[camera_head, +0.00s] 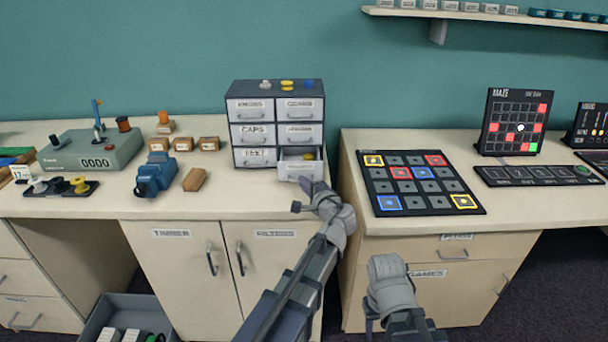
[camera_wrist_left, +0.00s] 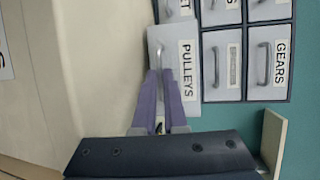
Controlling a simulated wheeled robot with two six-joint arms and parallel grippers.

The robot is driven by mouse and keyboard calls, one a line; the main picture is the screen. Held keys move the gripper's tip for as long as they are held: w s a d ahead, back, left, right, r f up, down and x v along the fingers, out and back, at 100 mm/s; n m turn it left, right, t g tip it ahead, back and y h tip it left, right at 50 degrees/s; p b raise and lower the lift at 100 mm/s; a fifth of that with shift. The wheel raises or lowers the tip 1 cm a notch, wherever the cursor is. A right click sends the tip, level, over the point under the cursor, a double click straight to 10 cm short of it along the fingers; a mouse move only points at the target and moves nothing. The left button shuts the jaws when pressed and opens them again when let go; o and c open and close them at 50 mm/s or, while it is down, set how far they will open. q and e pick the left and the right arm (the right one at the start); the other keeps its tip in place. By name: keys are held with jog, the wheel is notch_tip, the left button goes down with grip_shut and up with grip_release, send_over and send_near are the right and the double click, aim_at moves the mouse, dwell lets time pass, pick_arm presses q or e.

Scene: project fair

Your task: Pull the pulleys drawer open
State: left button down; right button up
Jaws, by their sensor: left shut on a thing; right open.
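The small drawer cabinet (camera_head: 276,86) stands on the left counter and has two columns of labelled drawers. Its bottom right drawer, the pulleys drawer (camera_head: 288,169), stands partly out, and a yellow piece shows inside. In the left wrist view the drawer front (camera_wrist_left: 186,38) carries the label PULLEYS. My left gripper (camera_head: 309,189) is at this drawer front, and its purple fingers (camera_wrist_left: 164,92) are shut on the drawer's handle (camera_wrist_left: 161,58). My right gripper (camera_head: 371,316) is low in front of the right counter, away from the cabinet, and open.
Small pieces (camera_head: 287,85) lie on the cabinet top. A counter device (camera_head: 93,150), a blue motor-like object (camera_head: 154,176) and wooden blocks stand to the left. A black tile board (camera_head: 420,183) lies on the right counter. A gap separates the two counters.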

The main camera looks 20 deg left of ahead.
pick_arm(q)
jog(key=shift+s+d, duration=0.25)
jog(key=shift+s, duration=0.65)
jog(key=shift+w, duration=0.1)
jog(key=c, duration=1)
grip_release()
jog(key=shift+o, duration=0.2)
